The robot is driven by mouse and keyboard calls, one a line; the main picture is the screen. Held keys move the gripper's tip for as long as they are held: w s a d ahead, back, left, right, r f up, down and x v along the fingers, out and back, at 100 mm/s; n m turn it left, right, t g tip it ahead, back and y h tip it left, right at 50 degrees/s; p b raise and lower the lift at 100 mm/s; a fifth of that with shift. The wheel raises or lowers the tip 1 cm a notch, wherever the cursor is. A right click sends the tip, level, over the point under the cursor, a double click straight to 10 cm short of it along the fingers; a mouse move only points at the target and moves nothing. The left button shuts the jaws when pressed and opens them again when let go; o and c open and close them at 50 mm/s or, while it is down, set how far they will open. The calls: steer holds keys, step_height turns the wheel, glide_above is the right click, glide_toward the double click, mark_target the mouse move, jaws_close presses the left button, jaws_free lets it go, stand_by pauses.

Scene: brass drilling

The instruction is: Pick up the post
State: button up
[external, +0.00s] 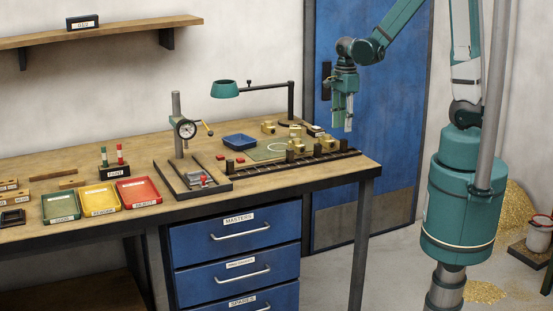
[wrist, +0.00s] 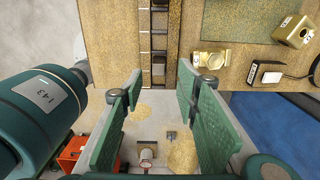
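Several short dark upright posts (external: 290,156) stand along a black slotted rail (external: 262,166) at the front right of the bench. I cannot tell which one is the post of the task. In the wrist view the rail (wrist: 146,42) runs down from the top edge, with dark pieces (wrist: 158,80) on it. My gripper (external: 343,126) hangs above the bench's right end, pointing down and apart from everything. In the wrist view my gripper (wrist: 160,76) has its two green fingers wide apart, with nothing held between them.
Brass blocks (wrist: 210,60) and a blue tray (external: 240,141) lie behind the rail. A teal lamp (external: 225,89) reaches over the bench. A dial gauge stand (external: 177,128) and green, yellow and red trays (external: 138,190) are to the left. The floor is past the bench's right edge.

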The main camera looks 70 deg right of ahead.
mark_target(344, 141)
stand_by(0.3)
steer(key=shift+f, duration=1.3)
steer(key=shift+s+f+b, duration=0.15)
steer(key=shift+f+b, duration=0.05)
steer(key=shift+f, duration=1.1)
steer(key=shift+s+f+b, duration=0.1)
steer(key=shift+f+b, duration=0.1)
steer(key=shift+f, duration=1.1)
steer(key=shift+c, duration=0.3)
jaws_close()
